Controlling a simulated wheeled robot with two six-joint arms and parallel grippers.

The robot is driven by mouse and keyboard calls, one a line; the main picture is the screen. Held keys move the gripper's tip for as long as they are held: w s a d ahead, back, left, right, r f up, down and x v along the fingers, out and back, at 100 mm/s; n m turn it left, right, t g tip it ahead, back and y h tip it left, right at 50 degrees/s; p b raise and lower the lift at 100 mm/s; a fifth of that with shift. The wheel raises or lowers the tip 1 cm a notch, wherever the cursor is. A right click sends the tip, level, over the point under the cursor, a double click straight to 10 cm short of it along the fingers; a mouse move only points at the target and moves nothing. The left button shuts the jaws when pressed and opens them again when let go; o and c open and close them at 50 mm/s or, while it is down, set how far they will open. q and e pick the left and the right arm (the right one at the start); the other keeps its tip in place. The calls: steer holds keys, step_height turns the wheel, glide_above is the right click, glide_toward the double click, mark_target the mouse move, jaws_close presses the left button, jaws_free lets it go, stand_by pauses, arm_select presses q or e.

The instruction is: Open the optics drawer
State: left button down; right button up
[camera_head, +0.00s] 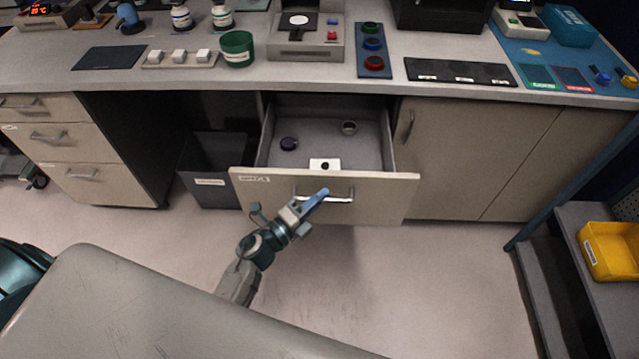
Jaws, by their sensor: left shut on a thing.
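The optics drawer (380,186) stands pulled out from under the bench, its grey inside showing. Its beige front carries a label at the upper left and a metal bar handle (343,199). My left gripper (318,198) is at the left part of the handle, with its blue fingers shut on it. Inside the drawer are a dark round piece (288,144), a metallic ring-like piece (349,128) and a white card with a dark dot (324,164). My right gripper is not in view.
A dark bin (211,178) stands under the bench left of the drawer. Closed cabinet doors (470,150) are to the right. A grey shelf with a yellow bin (610,250) is at the far right. The floor before the drawer is clear.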

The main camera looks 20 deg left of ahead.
arm_select(q)
steer(key=shift+s+d, duration=0.1)
steer(key=shift+s, duration=0.25)
steer(key=c, duration=1.5)
jaws_free()
